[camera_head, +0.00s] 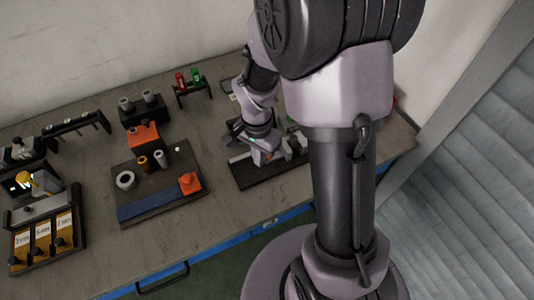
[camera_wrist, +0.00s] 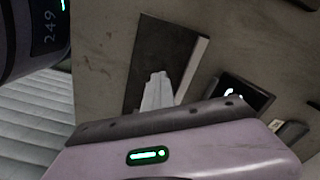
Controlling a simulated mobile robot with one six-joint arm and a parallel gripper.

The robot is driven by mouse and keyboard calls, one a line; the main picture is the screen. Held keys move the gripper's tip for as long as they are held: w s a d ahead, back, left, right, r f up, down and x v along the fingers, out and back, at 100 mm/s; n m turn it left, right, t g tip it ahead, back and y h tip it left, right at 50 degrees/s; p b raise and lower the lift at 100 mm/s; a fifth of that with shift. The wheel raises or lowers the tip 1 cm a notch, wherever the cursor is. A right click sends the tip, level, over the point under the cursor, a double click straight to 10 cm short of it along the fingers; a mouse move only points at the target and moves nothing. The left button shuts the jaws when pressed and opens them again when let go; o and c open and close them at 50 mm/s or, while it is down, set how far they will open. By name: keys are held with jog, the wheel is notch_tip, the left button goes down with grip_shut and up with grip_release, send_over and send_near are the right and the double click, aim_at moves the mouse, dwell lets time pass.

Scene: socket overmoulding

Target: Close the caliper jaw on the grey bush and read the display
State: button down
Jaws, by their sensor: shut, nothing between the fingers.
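My gripper (camera_head: 262,154) is low over a dark board (camera_head: 262,180) right of centre in the head view. In the wrist view its pale grey fingers (camera_wrist: 157,84) are together and empty, above a dark plate (camera_wrist: 146,50). Grey blocks (camera_head: 293,146) stand on the board beside my gripper; they look like parts of the caliper, but its jaw cannot be made out. A small grey cylinder (camera_head: 160,158) on the left board may be the grey bush; I cannot tell for sure. A dark box with a bright patch (camera_wrist: 240,94) may be the display; no reading is legible.
The left board (camera_head: 150,205) holds a white ring (camera_head: 126,180), a brown cylinder (camera_head: 144,164) and orange blocks (camera_head: 190,183). Racks stand behind it, and a labelled tray (camera_head: 44,240) is at far left. Bare table lies between the boards. My arm hides the right side.

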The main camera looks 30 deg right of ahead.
jog(key=shift+a, duration=0.1)
dwell(0.3)
jog(key=shift+a, duration=0.45)
notch_tip(320, 180, up, 8)
jog(key=p, duration=0.6)
